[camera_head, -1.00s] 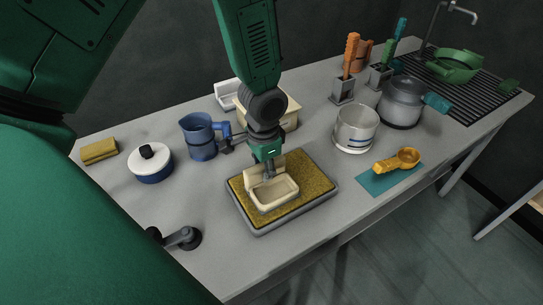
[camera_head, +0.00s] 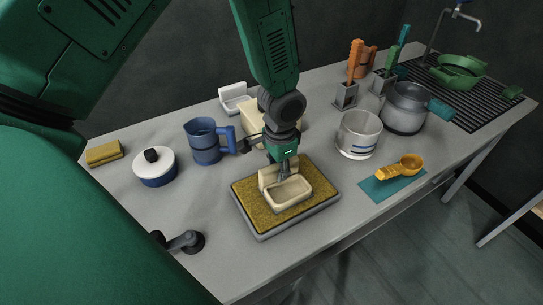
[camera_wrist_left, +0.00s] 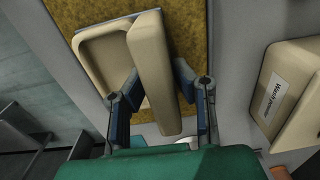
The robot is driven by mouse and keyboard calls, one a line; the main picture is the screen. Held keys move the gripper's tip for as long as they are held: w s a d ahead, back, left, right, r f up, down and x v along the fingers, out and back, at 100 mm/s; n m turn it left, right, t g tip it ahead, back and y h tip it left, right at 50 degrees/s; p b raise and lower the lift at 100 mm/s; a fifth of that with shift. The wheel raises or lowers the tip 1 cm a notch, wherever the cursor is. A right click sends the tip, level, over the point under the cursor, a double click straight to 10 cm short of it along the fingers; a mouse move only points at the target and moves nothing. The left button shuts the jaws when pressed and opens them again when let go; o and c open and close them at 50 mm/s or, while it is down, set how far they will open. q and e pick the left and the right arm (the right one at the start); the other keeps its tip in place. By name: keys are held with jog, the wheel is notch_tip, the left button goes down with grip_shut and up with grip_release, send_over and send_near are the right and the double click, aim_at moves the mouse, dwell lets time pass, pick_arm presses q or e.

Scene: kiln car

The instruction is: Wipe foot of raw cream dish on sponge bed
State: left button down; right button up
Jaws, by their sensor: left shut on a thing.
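The raw cream dish (camera_head: 289,193) is a rectangular basin with a raised back wall, over the sponge bed (camera_head: 246,207). Its underside is hidden; it appears to rest on the sponge, but contact cannot be confirmed. The sponge bed is a mustard pad in a grey tray. My left gripper (camera_head: 283,173) comes down from above, shut on the dish's back wall. In the left wrist view the fingers (camera_wrist_left: 158,90) stand on either side of the dish's wall (camera_wrist_left: 157,65), with the yellow sponge (camera_wrist_left: 190,25) behind.
A blue mug (camera_head: 206,144), a white-lidded blue pot (camera_head: 154,167) and a yellow sponge block (camera_head: 103,152) stand left. A cream box (camera_wrist_left: 293,90) is behind the gripper.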

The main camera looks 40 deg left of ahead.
aim_at(296, 162)
pick_arm(q)
jog(key=shift+w+d, duration=0.35)
jog(key=shift+w, duration=0.5)
jog(key=shift+w+d, duration=0.35)
jog(key=shift+w, duration=0.5)
jog(key=shift+w+d, duration=0.35)
jog(key=shift+w, duration=0.5)
jog(key=shift+s+a+r+p, duration=0.1)
jog(key=shift+s+a+p, duration=0.25)
jog(key=shift+s, duration=0.45)
jog(key=shift+s+a+p, duration=0.25)
jog(key=shift+s+p, duration=0.1)
jog(key=shift+s, duration=0.45)
jog(key=shift+s+a+p, duration=0.25)
jog(key=shift+s+a, duration=0.15)
jog(key=shift+s, duration=0.5)
jog(key=shift+s+a+p, duration=0.2)
jog(key=shift+s+a, duration=0.15)
jog(key=shift+s, duration=0.5)
jog(key=shift+s+a+p, duration=0.25)
jog(key=shift+s+a, duration=0.15)
jog(key=shift+s, duration=0.5)
jog(key=shift+w, duration=0.1)
